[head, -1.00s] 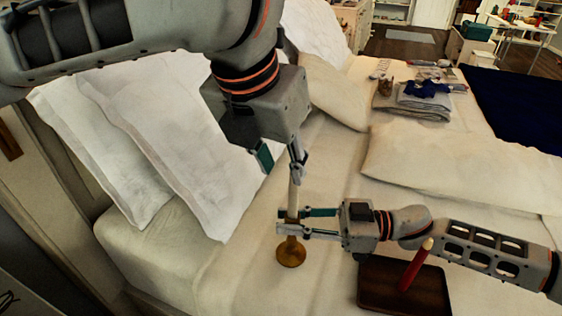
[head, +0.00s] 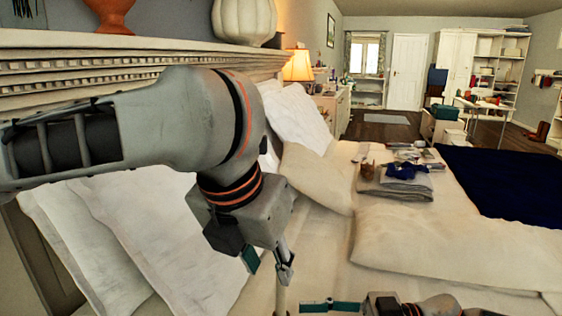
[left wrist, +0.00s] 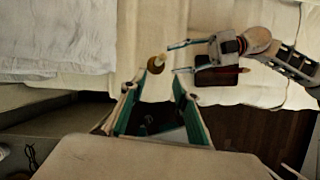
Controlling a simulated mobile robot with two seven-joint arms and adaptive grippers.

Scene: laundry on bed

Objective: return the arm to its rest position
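My left gripper (head: 268,262) points down over the bed, its two fingers apart and empty. It also shows open in the left wrist view (left wrist: 157,85). A pale candle (head: 281,298) stands below it, cut off by the head view's lower edge. Its round gold holder (left wrist: 156,65) shows just past my left fingertips in the left wrist view. My right gripper (left wrist: 177,58) has its fingers apart, with the tips close beside the candle; I cannot tell whether they touch it. In the head view only part of it shows, low down.
A dark wooden tray (left wrist: 205,95) with a red candle (left wrist: 231,70) lies under my right arm. White pillows (head: 150,230) stand by the headboard (head: 130,62) at left. Folded clothes (head: 395,185) and a flat pillow (head: 440,245) lie on the bed at right.

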